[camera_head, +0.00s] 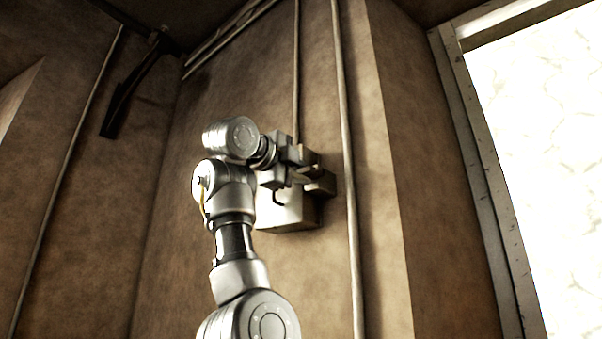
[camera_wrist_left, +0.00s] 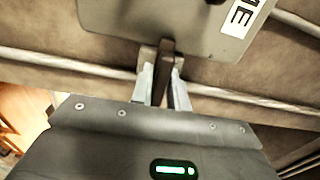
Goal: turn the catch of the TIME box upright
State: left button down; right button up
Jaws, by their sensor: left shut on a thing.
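The TIME box (camera_wrist_left: 150,22) is a pale metal box on the wall. In the left wrist view its label (camera_wrist_left: 241,16) is cut off by the frame, with only "ME" showing. In the head view the box (camera_head: 287,213) sits partly behind my left gripper (camera_head: 312,173). In the left wrist view my left gripper (camera_wrist_left: 164,72) is shut on a dark narrow piece (camera_wrist_left: 160,84) at the box's edge, which looks like the catch. The fingers hide part of it, and its exact tilt is hard to tell. My right gripper is in neither view.
A thin pipe (camera_head: 297,70) runs down the wall above the box. Another pipe (camera_head: 350,200) passes close to its right. A bright window (camera_head: 545,150) is at the far right. The wall below the box is clear.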

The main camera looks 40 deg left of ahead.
pick_arm(q)
jog(key=shift+n+b, duration=0.8)
jog(key=shift+n, duration=1.1)
jog(key=n+b, duration=0.1)
jog(key=n, duration=0.9)
jog(key=shift+n+b, duration=0.3)
jog(key=shift+n, duration=1.8)
jog(key=c, duration=1.4)
grip_release()
jog(key=shift+c, duration=0.2)
jog(key=shift+d, duration=0.1)
